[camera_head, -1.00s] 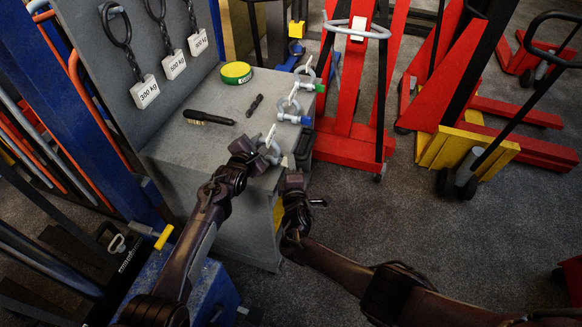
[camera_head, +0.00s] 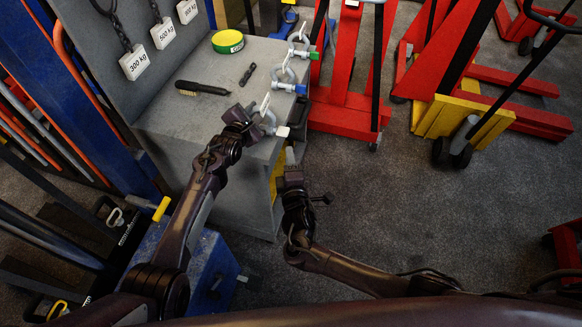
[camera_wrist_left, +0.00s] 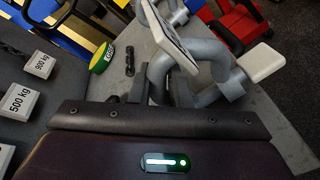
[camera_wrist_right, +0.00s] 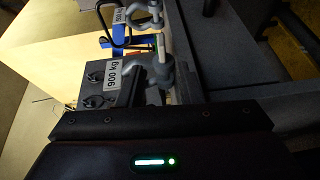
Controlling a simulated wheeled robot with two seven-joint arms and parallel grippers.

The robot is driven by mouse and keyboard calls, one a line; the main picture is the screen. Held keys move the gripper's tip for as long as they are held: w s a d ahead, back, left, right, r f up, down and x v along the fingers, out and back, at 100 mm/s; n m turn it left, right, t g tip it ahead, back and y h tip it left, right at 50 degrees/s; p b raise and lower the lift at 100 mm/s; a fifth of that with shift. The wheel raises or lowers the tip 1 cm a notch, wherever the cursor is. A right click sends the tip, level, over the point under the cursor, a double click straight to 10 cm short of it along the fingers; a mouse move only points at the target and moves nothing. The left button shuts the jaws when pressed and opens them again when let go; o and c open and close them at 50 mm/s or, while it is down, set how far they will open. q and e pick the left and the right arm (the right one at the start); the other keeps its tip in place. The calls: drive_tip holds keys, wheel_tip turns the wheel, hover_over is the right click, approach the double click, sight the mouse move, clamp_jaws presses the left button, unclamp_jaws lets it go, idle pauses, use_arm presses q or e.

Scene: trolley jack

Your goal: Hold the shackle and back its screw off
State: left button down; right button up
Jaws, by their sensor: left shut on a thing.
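The nearest grey shackle (camera_head: 268,125) is at the front right corner of the grey bench, with a white tag above it. A pale tab (camera_head: 282,131) is at the right end of its screw. In the left wrist view the shackle (camera_wrist_left: 162,68) fills the middle, and the pale tab (camera_wrist_left: 261,61) stands out to the right. My left gripper (camera_head: 250,121) is shut on the shackle; its fingertips are partly hidden. My right gripper (camera_head: 291,177) is apart from the shackle, nearer me, beside the bench front. Its finger opening is too dark to judge.
Two more shackles (camera_head: 290,82) (camera_head: 299,42) stand along the right edge of the bench (camera_head: 165,118). A wire brush (camera_head: 202,88), a small dark tool (camera_head: 247,74) and a green-yellow tin (camera_head: 228,42) lie on top. Red lifting gear (camera_head: 345,112) stands to the right. Floor (camera_head: 385,200) is clear there.

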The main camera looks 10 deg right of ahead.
use_arm(q)
drive_tip(key=shift+s+f, duration=0.2)
drive_tip(key=shift+f, duration=0.3)
use_arm(e)
drive_tip(key=shift+s+r, duration=0.1)
drive_tip(key=shift+s, duration=1.35)
use_arm(q)
drive_tip(key=c, duration=1.3)
unclamp_jaws()
drive_tip(key=shift+w, duration=0.15)
drive_tip(key=shift+w+r, duration=0.1)
drive_tip(key=shift+r, duration=0.05)
use_arm(e)
drive_tip(key=shift+w, duration=0.15)
use_arm(q)
drive_tip(key=shift+r, duration=0.15)
